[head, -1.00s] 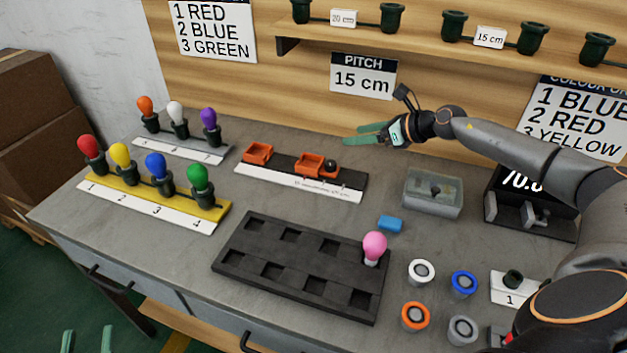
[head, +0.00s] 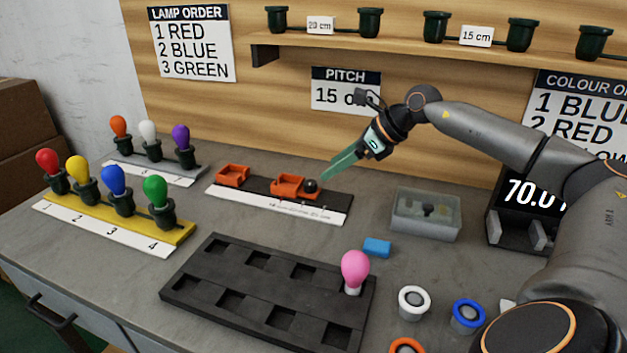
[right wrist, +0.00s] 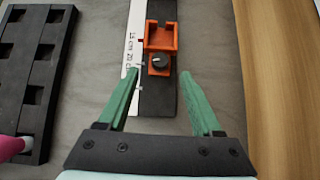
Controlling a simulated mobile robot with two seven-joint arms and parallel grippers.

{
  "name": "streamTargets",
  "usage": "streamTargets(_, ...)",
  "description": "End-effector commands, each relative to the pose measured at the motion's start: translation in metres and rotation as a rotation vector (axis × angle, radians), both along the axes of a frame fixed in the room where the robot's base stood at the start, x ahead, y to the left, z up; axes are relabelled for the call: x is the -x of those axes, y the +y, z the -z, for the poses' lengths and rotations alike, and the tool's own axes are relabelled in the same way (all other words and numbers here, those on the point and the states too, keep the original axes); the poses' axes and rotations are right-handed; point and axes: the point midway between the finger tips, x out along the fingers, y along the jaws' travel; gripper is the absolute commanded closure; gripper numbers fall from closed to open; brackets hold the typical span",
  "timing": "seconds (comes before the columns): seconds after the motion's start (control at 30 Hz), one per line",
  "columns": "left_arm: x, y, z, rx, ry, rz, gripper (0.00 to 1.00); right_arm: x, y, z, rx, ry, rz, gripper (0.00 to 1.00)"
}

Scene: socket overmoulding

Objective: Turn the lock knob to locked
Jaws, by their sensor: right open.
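The lock knob (head: 311,186) is a small black round knob at the right end of the right orange carriage (head: 288,184) on a dark rail with a white scale. In the right wrist view the knob (right wrist: 160,61) has a pale mark on its top and sits on the orange base. My right gripper (head: 328,174) is open, its green fingers tilted down just above and to the right of the knob. In the right wrist view its fingertips (right wrist: 160,73) lie on either side of the knob, apart from it. My left gripper is not in view.
A second orange carriage (head: 233,175) sits at the rail's left end. A black tray (head: 235,290) with a pink lamp (head: 355,269) lies in front, near a blue block (head: 377,247). A grey clear-topped box (head: 425,216) stands to the right. Lamp racks stand at the left.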

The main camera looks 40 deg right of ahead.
Motion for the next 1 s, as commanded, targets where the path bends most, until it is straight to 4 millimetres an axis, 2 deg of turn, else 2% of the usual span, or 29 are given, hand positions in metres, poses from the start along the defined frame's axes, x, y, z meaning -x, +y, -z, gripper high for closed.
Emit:
streamTargets(0.1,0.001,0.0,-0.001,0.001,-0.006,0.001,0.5,-0.016,0.009,0.017,-0.005,-0.003,-0.002,0.33)
streamTargets(0.33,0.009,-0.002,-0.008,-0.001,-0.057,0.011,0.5,-0.038,0.019,0.042,-0.003,-0.002,0.0,0.33)
streamTargets(0.5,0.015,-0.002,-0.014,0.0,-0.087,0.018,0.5,-0.045,0.021,0.049,0.0,-0.002,0.002,0.33)
streamTargets(0.77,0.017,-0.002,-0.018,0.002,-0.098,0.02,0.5,-0.046,0.022,0.05,0.0,-0.001,0.002,0.33)
streamTargets(0.8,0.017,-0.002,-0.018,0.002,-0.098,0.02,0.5,-0.046,0.022,0.051,0.0,-0.001,0.002,0.34)
streamTargets(1.0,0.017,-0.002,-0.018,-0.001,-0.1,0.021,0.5,-0.046,0.022,0.051,0.001,-0.002,0.001,0.57)
